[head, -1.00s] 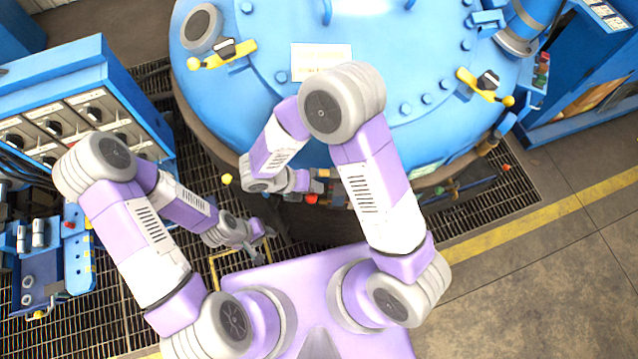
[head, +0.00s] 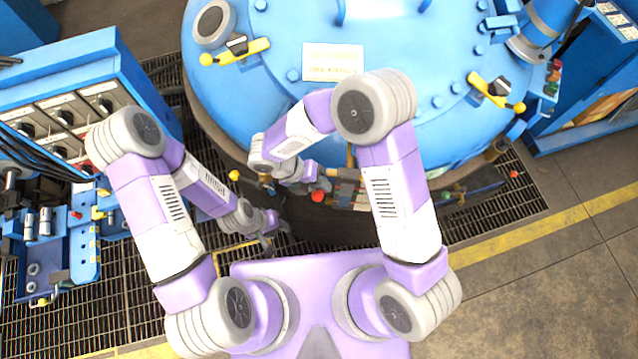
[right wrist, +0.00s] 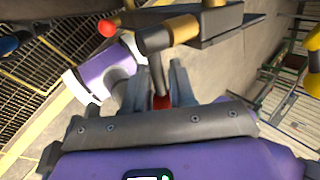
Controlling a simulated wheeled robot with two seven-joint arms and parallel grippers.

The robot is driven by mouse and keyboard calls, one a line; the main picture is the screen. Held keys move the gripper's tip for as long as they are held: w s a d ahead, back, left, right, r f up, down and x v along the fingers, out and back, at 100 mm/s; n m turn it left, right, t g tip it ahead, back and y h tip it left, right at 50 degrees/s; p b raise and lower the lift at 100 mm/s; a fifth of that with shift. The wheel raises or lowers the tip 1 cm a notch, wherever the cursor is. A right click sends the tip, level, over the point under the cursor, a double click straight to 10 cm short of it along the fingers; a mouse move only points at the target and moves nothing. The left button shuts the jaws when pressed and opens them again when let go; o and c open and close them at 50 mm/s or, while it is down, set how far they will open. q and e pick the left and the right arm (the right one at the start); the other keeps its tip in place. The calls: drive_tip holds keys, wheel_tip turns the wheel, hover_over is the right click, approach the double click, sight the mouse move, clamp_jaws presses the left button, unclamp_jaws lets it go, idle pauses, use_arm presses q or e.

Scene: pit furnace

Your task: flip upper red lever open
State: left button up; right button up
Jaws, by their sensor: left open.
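In the head view a red knob (head: 317,196) shows at the front of the blue furnace, beside my right gripper (head: 316,176). In the right wrist view two red knobs show. One red knob (right wrist: 162,103) sits at the end of a thin grey rod, between the spread fingers of my right gripper (right wrist: 160,82); whether they touch it is unclear. The other red knob (right wrist: 107,28) is at the upper left, clear of the fingers. Which is the upper lever is hard to tell. My left gripper (head: 277,234) is open and empty, low over the grating.
The round blue furnace lid (head: 400,110) with yellow handles (head: 236,52) fills the upper middle. Brass and dark fittings (right wrist: 195,25) stand close beyond my right fingers. A blue control panel (head: 75,110) stands at the left. The floor at the right (head: 560,280) is clear.

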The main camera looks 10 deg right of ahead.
drive_tip(key=shift+o, duration=0.6)
drive_tip(key=v, duration=0.7)
drive_tip(key=shift+a+r+b, duration=0.2)
drive_tip(key=shift+r+b, duration=0.05)
drive_tip(key=shift+b, duration=0.2)
